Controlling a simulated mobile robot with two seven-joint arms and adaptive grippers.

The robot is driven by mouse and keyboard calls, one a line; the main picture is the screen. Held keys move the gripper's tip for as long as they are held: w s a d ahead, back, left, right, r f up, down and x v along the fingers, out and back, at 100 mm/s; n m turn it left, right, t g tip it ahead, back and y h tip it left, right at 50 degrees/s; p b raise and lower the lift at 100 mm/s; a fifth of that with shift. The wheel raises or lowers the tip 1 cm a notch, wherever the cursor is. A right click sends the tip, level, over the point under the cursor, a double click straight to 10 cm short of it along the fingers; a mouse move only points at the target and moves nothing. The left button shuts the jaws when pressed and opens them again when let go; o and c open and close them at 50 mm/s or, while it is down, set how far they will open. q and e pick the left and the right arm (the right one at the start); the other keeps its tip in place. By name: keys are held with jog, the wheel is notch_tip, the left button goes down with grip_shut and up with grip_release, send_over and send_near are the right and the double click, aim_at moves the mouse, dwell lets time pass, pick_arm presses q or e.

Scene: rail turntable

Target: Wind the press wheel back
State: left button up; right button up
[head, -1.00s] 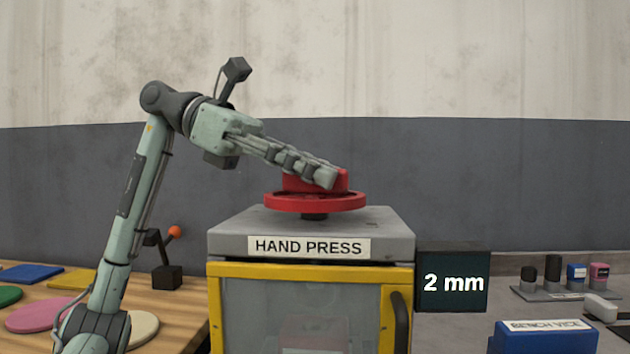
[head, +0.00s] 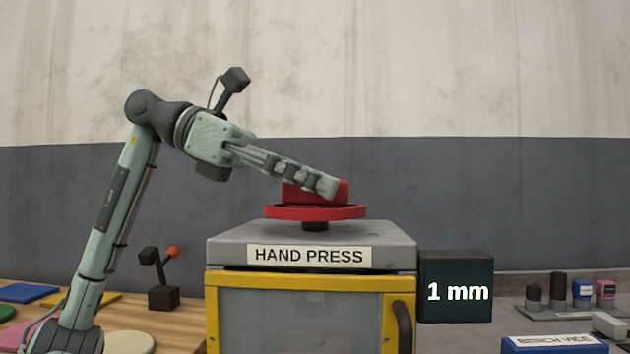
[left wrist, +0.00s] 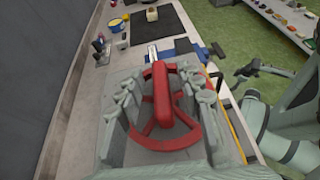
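The red press wheel (head: 315,212) sits flat on top of the grey hand press (head: 225,252). A raised red bar crosses the wheel. My left gripper (head: 325,186) reaches down to this bar from the left. In the left wrist view the red wheel (left wrist: 182,140) shows between the two fingers of my left gripper (left wrist: 166,95). The fingers stand on either side of the bar with gaps visible, so it looks open. The display box (head: 456,288) beside the press reads 1 mm. Parts of my body show at the right of the wrist view; my right gripper is not clear there.
A wooden table (head: 185,320) at left holds coloured discs and a small dark lever stand (head: 163,297) with an orange knob.

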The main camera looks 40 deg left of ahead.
pick_arm(q)
jog(key=v, duration=1.2)
dwell(0.5)
